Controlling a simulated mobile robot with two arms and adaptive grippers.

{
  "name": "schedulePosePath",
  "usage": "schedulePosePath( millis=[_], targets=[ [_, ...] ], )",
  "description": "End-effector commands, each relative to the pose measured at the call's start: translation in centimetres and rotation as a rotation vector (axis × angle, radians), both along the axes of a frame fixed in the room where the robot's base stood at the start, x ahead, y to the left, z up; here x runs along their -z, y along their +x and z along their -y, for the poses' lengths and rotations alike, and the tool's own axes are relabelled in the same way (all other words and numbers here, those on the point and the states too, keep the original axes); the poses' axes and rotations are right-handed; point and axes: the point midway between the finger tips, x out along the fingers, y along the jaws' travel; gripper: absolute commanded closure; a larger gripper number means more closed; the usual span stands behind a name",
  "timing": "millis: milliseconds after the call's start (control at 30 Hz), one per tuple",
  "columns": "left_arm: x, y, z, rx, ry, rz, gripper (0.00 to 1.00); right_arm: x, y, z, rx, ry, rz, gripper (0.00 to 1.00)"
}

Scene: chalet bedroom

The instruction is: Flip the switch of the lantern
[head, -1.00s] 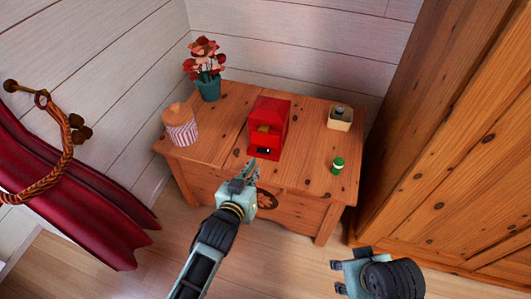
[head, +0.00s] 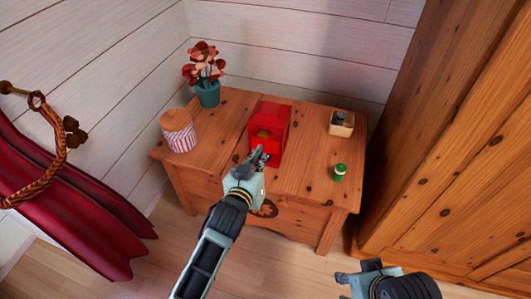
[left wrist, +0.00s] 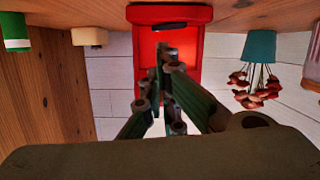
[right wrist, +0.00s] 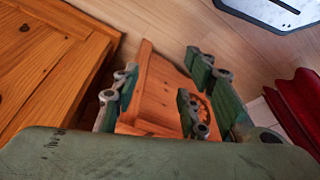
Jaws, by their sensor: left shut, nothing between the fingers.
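On the chest (head: 222,158) stand a striped jar (head: 179,138), a potted red flower (head: 208,94), a small box with a dark bottle (head: 341,129) and a green-capped jar (head: 340,173). A wardrobe (head: 450,150) is at the right, a red curtain (head: 60,200) at the left.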

Motion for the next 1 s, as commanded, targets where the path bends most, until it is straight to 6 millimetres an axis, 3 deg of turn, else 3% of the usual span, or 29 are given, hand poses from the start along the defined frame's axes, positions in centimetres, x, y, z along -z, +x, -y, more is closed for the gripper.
schedulePosePath(
  millis=[200,400,633,1000],
  targets=[
    [0.8,2.6,0.8,0.001,0.000,0.001,1.00,-0.8,4.5,-1.3,-0.015,0.039,0.191,0.60],
    [1.1,4.0,1.2,0.001,0.000,0.000,1.00,-2.0,7.3,-2.2,-0.026,0.067,0.320,0.60],
    [1.2,4.6,1.4,0.001,0.000,0.000,1.00,-2.8,8.5,-2.6,-0.031,0.079,0.380,0.60],
    [1.2,4.6,1.3,0.000,0.002,0.001,1.00,-2.8,8.5,-2.6,-0.031,0.079,0.378,0.60]
  ],
)
